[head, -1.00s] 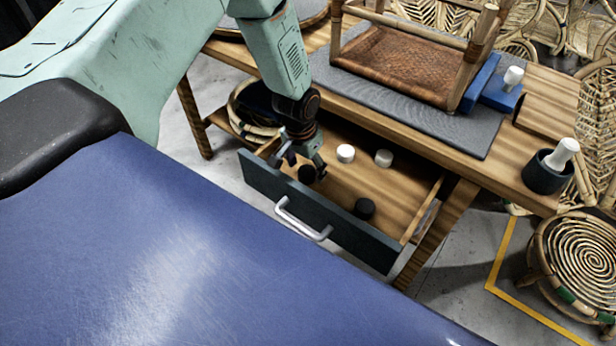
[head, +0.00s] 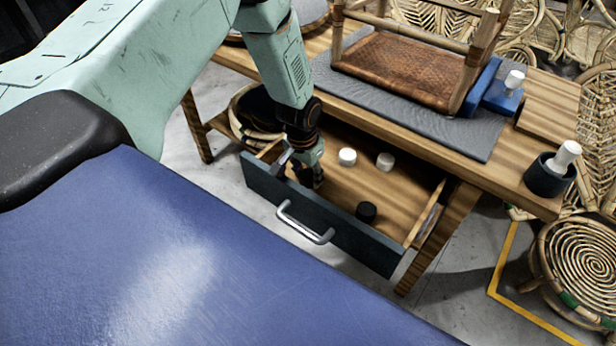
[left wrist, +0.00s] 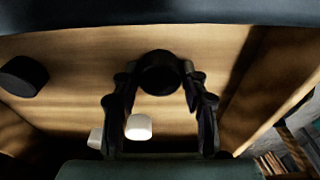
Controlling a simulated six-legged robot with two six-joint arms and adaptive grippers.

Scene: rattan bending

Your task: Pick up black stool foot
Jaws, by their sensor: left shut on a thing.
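My left gripper (head: 306,178) reaches down into the open drawer near its left end. In the left wrist view its two dark fingers are shut on a black round stool foot (left wrist: 160,72), one on each side. In the head view the gripper mostly hides this foot. A second black stool foot (head: 366,211) stands on the drawer floor farther right; it also shows at the left of the left wrist view (left wrist: 22,76). Two white stool feet, one nearer (head: 347,156) and one farther right (head: 385,160), stand behind. My right gripper is not in view.
The drawer's dark front panel (head: 345,231) has a metal handle (head: 304,222). The wooden tabletop (head: 520,178) overhangs its back. A rattan stool frame (head: 410,68) rests on a grey mat (head: 465,138). A dark cup (head: 547,178) holds a white-topped item at the right corner.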

